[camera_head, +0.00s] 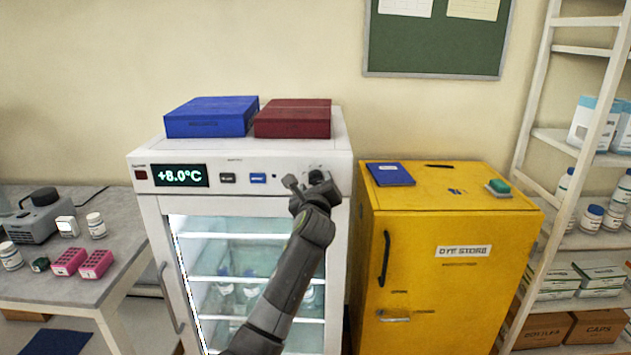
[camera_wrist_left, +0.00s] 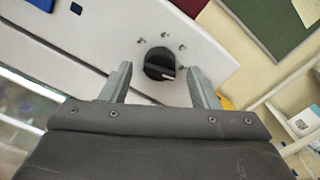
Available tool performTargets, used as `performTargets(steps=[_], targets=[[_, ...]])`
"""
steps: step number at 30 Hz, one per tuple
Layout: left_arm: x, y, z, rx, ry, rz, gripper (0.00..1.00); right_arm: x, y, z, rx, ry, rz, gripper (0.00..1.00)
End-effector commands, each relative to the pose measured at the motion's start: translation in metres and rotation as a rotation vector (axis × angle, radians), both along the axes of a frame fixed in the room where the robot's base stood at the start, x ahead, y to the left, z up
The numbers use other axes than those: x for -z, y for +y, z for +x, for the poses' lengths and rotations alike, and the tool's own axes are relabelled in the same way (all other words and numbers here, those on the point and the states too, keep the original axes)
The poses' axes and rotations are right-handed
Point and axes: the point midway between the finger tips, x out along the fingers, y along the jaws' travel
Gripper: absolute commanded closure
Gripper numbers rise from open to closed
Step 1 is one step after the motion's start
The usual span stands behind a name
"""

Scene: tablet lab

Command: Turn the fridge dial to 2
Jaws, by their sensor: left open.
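The fridge (camera_head: 143,205) is white with a glass door. Its display (camera_head: 180,176) reads +8.0°C. The black round dial (camera_wrist_left: 159,63) sits on the front panel, with a pale pointer line and small marks around it; the marks are too small to read. In the head view the dial (camera_head: 316,177) is partly covered by my left gripper (camera_head: 303,184). In the left wrist view my left gripper (camera_wrist_left: 158,85) is open, its fingers on either side of and short of the dial, apart from it. My right gripper is not in view.
A blue box (camera_head: 211,117) and a dark red box (camera_head: 293,119) lie on the fridge top. A yellow cabinet (camera_head: 450,280) stands close on the right, a bench (camera_head: 60,280) on the left. White shelves (camera_head: 570,140) stand far right.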

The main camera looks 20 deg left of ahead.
Motion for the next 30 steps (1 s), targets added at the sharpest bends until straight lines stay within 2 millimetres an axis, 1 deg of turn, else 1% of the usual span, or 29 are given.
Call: performTargets(steps=[3,6,16,26,30], targets=[[-0.0004,0.0031,0.0078,-0.001,0.001,0.001,0.45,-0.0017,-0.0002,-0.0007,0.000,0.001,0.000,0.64],[-0.0005,0.0040,0.0111,0.000,-0.001,0.001,0.45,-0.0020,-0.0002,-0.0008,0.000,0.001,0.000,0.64],[0.0000,0.0043,0.0126,0.000,0.000,-0.001,0.45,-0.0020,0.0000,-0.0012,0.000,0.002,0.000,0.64],[0.0002,0.0042,0.0124,-0.001,0.000,0.000,0.88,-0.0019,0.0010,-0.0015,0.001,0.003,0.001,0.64],[0.0003,0.0041,0.0124,-0.001,-0.001,-0.005,0.89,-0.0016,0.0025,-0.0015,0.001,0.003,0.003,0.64]])
